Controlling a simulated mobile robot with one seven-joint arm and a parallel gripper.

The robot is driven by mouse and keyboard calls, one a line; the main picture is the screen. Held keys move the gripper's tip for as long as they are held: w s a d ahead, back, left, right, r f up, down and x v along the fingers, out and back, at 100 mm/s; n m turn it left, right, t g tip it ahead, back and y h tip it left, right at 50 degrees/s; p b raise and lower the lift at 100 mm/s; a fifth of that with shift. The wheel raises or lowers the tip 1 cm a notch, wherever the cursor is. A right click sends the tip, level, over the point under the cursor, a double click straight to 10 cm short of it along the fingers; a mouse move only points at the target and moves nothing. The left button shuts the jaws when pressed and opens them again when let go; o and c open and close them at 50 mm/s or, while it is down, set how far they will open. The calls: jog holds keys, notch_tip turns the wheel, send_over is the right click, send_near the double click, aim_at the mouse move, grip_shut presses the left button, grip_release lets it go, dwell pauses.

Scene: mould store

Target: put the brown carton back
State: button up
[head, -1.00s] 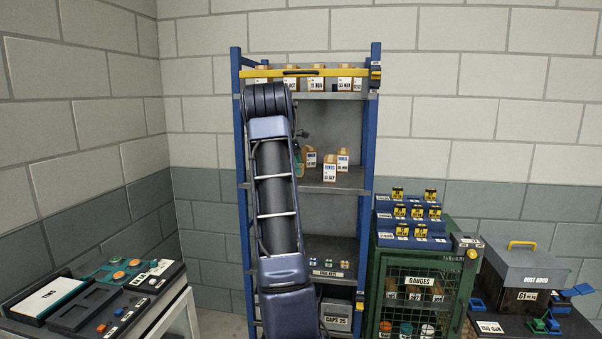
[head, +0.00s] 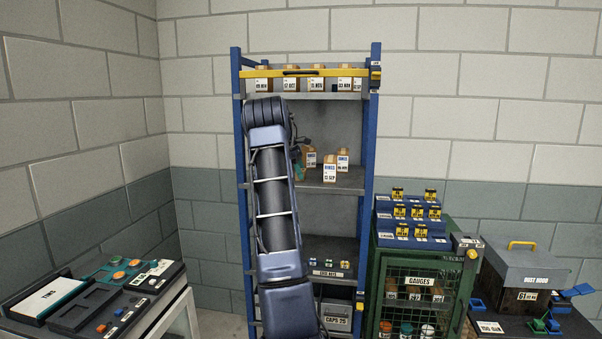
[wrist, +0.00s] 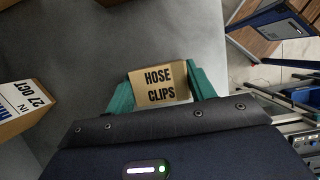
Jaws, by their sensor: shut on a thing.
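In the wrist view a tan-brown carton (wrist: 160,82) marked HOSE CLIPS sits between the two teal fingertips of my gripper (wrist: 160,90), which is shut on it. A grey shelf surface (wrist: 130,45) shows around and beyond it; whether the carton touches it I cannot tell. In the head view my arm covers the held carton, and only a bit of teal finger of my gripper (head: 299,171) shows at the left of the middle shelf (head: 350,184). Several cartons stand on that shelf, such as one marked 12 SEP (head: 330,171).
In the wrist view another carton (wrist: 22,108), dated 27 OCT, stands at the left edge. The top shelf holds a row of cartons (head: 317,80) behind a yellow bar (head: 305,73). Blue rack posts (head: 369,130) flank the shelves. A green cabinet (head: 373,285) stands at right.

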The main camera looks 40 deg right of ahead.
jog(key=o, duration=1.1)
jog(key=shift+f, duration=0.1)
jog(key=v, duration=0.5)
jog(key=shift+d, duration=0.1)
jog(key=shift+r, duration=0.4)
